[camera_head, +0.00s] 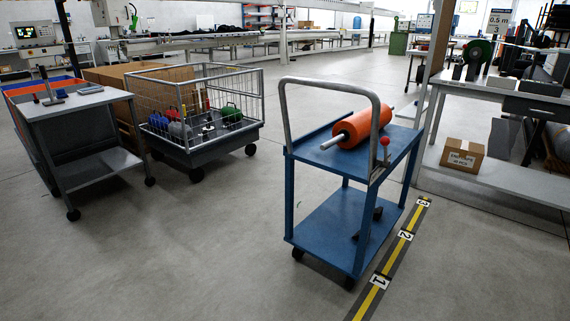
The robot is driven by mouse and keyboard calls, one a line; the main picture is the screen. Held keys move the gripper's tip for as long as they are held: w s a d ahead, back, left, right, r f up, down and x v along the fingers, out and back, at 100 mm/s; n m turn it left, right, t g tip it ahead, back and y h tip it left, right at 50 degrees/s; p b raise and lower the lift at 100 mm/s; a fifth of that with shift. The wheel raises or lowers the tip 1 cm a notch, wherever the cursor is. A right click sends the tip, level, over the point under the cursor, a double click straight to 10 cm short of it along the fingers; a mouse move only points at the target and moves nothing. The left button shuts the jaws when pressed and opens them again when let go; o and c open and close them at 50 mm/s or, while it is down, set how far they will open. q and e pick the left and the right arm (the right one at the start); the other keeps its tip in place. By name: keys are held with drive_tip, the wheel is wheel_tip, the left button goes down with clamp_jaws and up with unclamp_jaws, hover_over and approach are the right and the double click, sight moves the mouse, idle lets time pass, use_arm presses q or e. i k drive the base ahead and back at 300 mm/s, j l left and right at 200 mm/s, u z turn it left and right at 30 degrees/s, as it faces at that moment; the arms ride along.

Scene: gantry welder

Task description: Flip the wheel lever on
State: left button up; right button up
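A blue two-shelf cart (335,220) with a grey tubular push handle (284,120) stands right of centre on the floor. A lever with a red ball knob (384,141) stands upright at the cart's near right side, next to the handle's foot. I cannot tell from here whether this is the wheel lever or which position counts as on. The cart's black wheels (297,254) show at its lower corners, some partly hidden. Neither of my grippers is in view.
An orange roll (362,126) lies on the cart's top shelf. A wire-sided trolley (195,110) holds coloured items, beside a grey table cart (85,120). A workbench (500,92) and a cardboard box (462,156) stand right. The near floor is clear, with a numbered yellow-black strip (392,262).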

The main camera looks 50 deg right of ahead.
sight(385, 141)
drive_tip(key=z, duration=1.8)
